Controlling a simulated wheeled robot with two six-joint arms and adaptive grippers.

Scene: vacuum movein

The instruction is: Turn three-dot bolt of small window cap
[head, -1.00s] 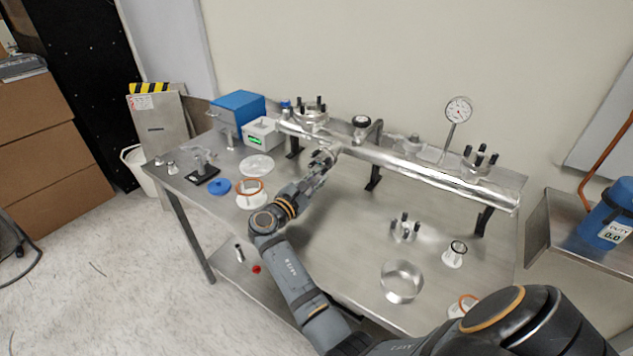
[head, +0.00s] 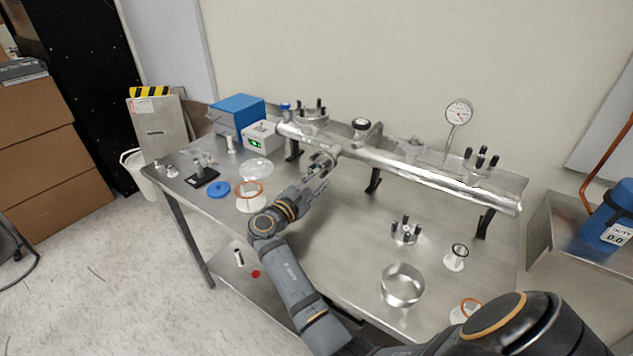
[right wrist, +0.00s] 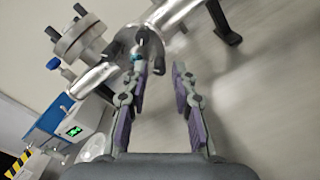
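A silver tube (head: 400,164) runs along the back of the table. A short side port near its left part ends in a small clamped fitting (head: 323,159), which I take for the small window cap. In the right wrist view it is a dark rounded shape (right wrist: 149,46) just beyond the fingertips, with a small blue-green spot. The three-dot bolt is too small to tell apart. My right gripper (head: 322,178) is open and empty in front of the fitting. Its fingers stand apart in the right wrist view (right wrist: 162,74), the left fingertip close to the fitting; contact is unclear. My left gripper is not in view.
A bolted flange (head: 311,114) and a dial gauge (head: 459,112) stand on the tube. A white flanged piece with a copper ring (head: 249,196) and a blue disc (head: 219,189) lie left of my arm. A loose bolted flange (head: 405,232) and metal ring (head: 403,286) lie right.

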